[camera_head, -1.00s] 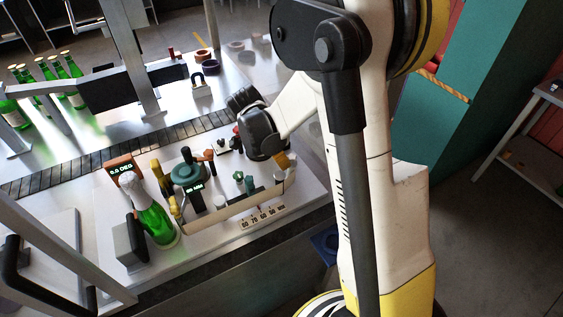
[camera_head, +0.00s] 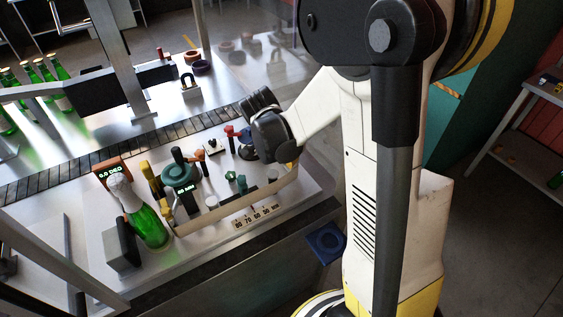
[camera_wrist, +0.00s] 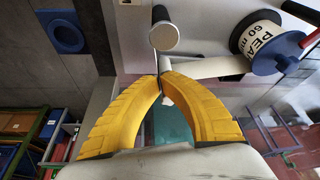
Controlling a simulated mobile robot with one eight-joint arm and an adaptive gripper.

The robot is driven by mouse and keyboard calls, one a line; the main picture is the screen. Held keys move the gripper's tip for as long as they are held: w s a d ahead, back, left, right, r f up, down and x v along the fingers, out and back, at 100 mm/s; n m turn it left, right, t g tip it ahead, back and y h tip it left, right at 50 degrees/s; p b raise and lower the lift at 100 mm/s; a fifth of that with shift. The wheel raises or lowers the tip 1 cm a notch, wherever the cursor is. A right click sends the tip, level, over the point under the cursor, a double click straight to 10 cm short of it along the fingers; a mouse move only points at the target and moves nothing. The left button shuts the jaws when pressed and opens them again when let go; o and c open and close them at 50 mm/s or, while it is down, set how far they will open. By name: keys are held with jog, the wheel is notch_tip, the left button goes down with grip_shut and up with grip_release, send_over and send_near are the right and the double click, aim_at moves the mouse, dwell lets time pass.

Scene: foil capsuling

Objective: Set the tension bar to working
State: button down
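My gripper (camera_wrist: 161,76) has its two yellow fingers brought together at the tips, with a gap farther back. A small pale piece shows between them; whether the tips pinch anything is unclear. A white round-capped post (camera_wrist: 164,37) stands right beyond the tips, touching or nearly so. A pale foil strip (camera_wrist: 215,67) runs from there to a blue-flanged spool (camera_wrist: 262,40) marked 60 MM. In the head view, my gripper (camera_head: 292,166) is at the right end of the strip (camera_head: 235,206). I cannot make out for certain which part is the tension bar.
Red-handled (camera_head: 230,131) and teal (camera_head: 180,174) parts stand mid-board. A number scale (camera_head: 256,217) lies in front. A blue pad (camera_head: 325,243) is at the right, beyond the table edge.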

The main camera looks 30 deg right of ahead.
jog(key=shift+s+d+n+t+b, duration=0.2)
jog(key=shift+d+n+b, duration=0.45)
jog(key=shift+d, duration=0.85)
jog(key=shift+s+d+n+t+b, duration=0.1)
jog(key=shift+d+n+t+b, duration=0.15)
jog(key=shift+d+n, duration=0.95)
jog(key=shift+d+m, duration=0.25)
